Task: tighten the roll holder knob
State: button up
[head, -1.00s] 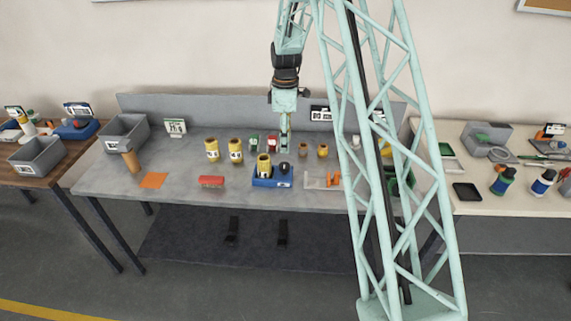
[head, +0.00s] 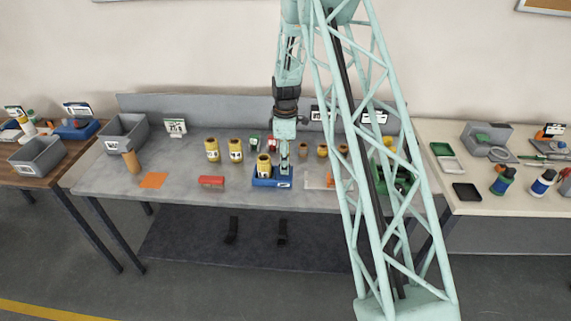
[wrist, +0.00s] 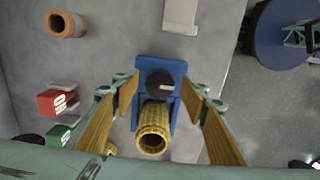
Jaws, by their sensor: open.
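The blue roll holder (head: 272,184) stands near the front middle of the grey table, with a yellow roll (head: 264,164) upright on its left part. In the wrist view the holder (wrist: 173,66), the roll (wrist: 153,138) and the dark round knob (wrist: 157,80) all show. In the wrist view my gripper (wrist: 159,85) is open, one finger on each side of the knob, with gaps between. I cannot tell the exact height of the fingertips against the knob.
Two yellow rolls (head: 212,150) (head: 235,150) stand left behind the holder. A red block (head: 211,182) and an orange sheet (head: 153,180) lie to its left. Red (wrist: 58,102) and green (wrist: 62,132) boxes lie left of my fingers. A grey bin (head: 124,132) stands at the back left.

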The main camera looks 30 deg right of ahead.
jog(key=shift+f, duration=0.25)
jog(key=c, duration=0.8)
jog(key=shift+c, duration=0.2)
